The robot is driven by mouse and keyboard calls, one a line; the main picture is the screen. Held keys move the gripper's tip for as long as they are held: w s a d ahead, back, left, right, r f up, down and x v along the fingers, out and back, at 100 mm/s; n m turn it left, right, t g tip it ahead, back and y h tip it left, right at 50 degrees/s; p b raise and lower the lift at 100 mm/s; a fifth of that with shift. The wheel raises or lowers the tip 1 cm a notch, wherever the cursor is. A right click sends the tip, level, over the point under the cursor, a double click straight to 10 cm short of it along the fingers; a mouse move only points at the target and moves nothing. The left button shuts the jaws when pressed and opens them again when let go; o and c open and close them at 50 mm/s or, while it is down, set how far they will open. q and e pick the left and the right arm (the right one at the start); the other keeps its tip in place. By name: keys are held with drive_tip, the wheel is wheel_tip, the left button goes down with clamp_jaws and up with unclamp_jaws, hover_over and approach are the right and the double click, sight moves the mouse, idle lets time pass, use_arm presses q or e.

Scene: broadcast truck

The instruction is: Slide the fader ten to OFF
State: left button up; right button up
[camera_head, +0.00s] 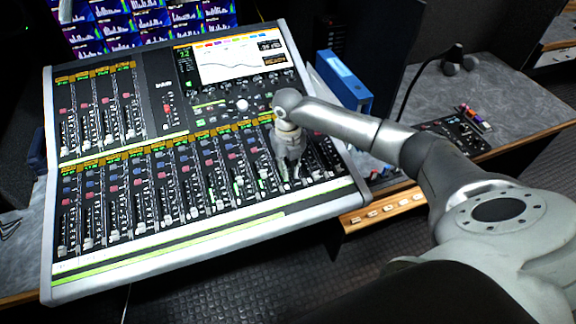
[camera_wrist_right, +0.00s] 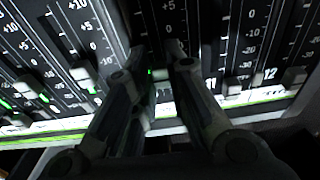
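The mixing console (camera_head: 208,222) lies tilted with rows of faders along its lower half. My right gripper (camera_head: 290,176) points down over the lower fader row near the console's right side. In the right wrist view my two fingers (camera_wrist_right: 162,58) are a narrow gap apart. A small green light and a pale patch show in the gap, over one fader strip; I cannot tell if a finger touches a cap. Fader ten's cap is not clearly readable, partly hidden by my fingers. My left gripper is not in view.
A console screen (camera_head: 235,58) is above. A blue binder (camera_head: 343,80) stands right of the console, near a gooseneck microphone (camera_head: 425,75) and a small control panel (camera_head: 455,133).

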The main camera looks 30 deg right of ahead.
sight(293, 185)
clamp_jaws()
drive_tip(key=shift+s+r+p, duration=0.1)
drive_tip(key=shift+s+p, duration=0.15)
drive_tip(key=shift+p, duration=0.1)
drive_tip(key=s+p, duration=0.2)
drive_tip(key=s, duration=0.1)
drive_tip(key=shift+a+f, duration=0.2)
drive_tip(key=shift+a, duration=0.15)
drive_tip(key=shift+s+a+f, duration=0.1)
drive_tip(key=shift+s, duration=0.05)
drive_tip(key=shift+f, duration=0.15)
drive_tip(key=o, duration=0.7)
unclamp_jaws()
drive_tip(key=shift+s, duration=0.1)
drive_tip(key=shift+r, duration=0.2)
